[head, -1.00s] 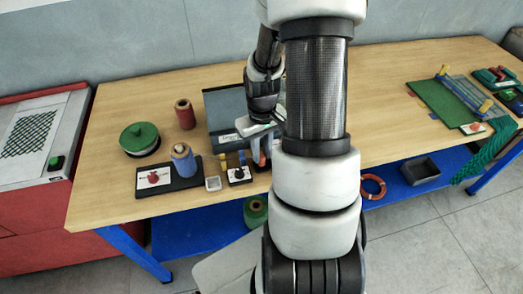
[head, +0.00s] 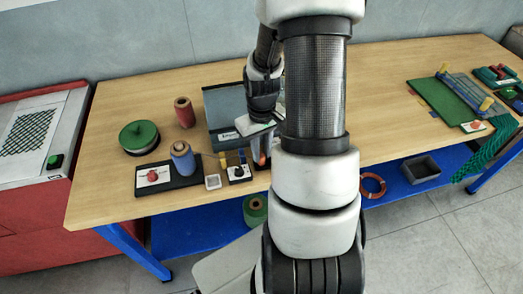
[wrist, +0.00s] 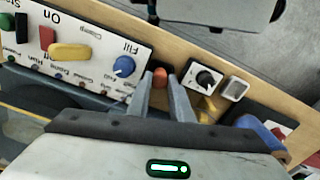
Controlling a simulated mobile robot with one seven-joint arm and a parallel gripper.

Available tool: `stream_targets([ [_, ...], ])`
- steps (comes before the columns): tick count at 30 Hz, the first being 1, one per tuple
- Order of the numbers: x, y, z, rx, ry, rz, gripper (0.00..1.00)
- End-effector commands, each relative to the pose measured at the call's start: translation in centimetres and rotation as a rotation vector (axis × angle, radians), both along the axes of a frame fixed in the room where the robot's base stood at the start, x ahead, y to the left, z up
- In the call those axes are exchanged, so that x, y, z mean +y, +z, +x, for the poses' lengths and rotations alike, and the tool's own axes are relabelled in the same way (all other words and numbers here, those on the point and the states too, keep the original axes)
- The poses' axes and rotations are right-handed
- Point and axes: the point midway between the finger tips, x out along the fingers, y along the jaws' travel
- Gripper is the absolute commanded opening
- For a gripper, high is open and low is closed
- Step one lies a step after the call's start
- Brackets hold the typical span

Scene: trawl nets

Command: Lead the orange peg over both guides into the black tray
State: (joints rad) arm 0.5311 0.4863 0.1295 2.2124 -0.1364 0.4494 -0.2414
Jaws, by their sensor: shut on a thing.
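My gripper (wrist: 161,84) points down near the table's front edge, its two grey fingers shut on a small orange piece, which I take to be the orange peg (wrist: 160,77). Only the peg's top shows between the fingertips. In the head view my gripper (head: 262,146) is partly beside my arm, and the orange peg (head: 262,159) shows below it. I cannot tell which posts are the guides; a yellow piece (head: 222,160) stands between my gripper and that tray.
A green-lidded pot (head: 139,137) and red spool (head: 184,112) stand farther back. A dark bin (head: 420,170) is on the lower shelf.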

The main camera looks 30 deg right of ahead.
Motion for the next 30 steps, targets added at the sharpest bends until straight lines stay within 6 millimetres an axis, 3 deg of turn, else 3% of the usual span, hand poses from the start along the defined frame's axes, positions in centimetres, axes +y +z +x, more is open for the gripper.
stream_targets([
  [9,0.0,-0.5,0.0,0.0,0.0,0.0,0.0],
  [10,0.0,-0.5,0.0,0.0,0.0,0.0,0.21],
  [14,0.0,-0.4,0.0,0.0,0.0,0.0,0.41],
  [23,0.0,-0.3,0.0,0.0,0.0,0.0,0.41],
  [26,-0.1,0.5,0.1,-0.003,0.0,-0.001,0.41],
  [30,-0.1,3.0,0.1,-0.005,-0.001,-0.002,0.41],
])
